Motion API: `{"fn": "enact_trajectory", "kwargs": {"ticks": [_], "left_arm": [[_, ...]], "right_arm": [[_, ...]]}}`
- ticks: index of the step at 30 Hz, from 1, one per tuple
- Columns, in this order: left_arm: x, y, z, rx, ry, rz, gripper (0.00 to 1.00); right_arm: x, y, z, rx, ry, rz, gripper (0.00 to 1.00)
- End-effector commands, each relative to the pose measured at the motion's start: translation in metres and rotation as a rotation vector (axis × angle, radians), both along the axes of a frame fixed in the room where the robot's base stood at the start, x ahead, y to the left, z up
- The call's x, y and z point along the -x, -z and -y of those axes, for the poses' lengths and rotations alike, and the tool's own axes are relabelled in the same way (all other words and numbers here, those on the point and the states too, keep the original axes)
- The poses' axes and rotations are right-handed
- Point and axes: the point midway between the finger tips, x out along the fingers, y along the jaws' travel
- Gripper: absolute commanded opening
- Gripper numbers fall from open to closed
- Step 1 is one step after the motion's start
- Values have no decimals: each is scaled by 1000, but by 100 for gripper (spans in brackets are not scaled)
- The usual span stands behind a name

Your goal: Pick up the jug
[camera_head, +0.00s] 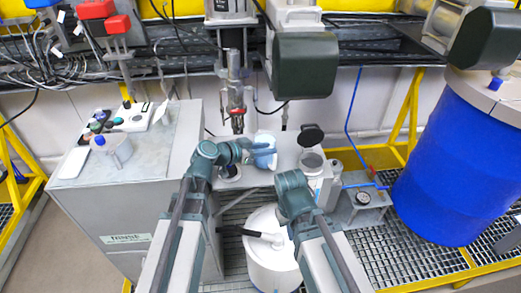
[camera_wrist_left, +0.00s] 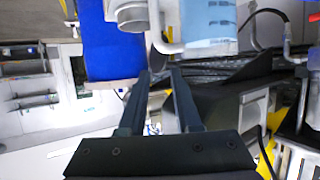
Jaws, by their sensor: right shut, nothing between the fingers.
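The light blue jug (camera_head: 264,152) stands upright on the grey bench behind my arms. In the left wrist view its translucent body with markings (camera_wrist_left: 208,22) is at the top, cut off by the edge, with its pale handle (camera_wrist_left: 167,20) to the left. My left gripper (camera_head: 250,156) is at the left side of the jug. In the wrist view its fingers (camera_wrist_left: 162,74) are apart, below the handle's lower end, with nothing seen gripped. My right gripper (camera_head: 222,230) is shut and empty, low in front of the bench, above or beside a white drum.
An open lidded container (camera_head: 311,162) stands right of the jug on the bench. A metal agitator (camera_head: 236,95) hangs behind it. A grey cabinet (camera_head: 125,165) is at left, a white drum (camera_head: 272,272) in front, and a big blue drum (camera_head: 445,165) at right.

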Motion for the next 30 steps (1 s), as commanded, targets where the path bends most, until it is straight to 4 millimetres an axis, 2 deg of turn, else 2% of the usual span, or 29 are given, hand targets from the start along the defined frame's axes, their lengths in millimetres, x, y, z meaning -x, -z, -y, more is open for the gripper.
{"fn": "enact_trajectory", "kwargs": {"ticks": [8, 14, 27, 30], "left_arm": [[0, 6, 0, 1, -1, 3, 32], [0, 28, 0, 1, -1, 2, 32], [0, 89, 0, 2, 0, 1, 32], [-13, 90, 13, 0, 2, 2, 32]], "right_arm": [[0, 6, 0, 0, 0, 0, 0], [0, 29, 0, 0, 0, 0, 0], [0, 89, 0, 0, 0, 0, 0], [0, 90, 0, 0, -1, 0, 0]]}}
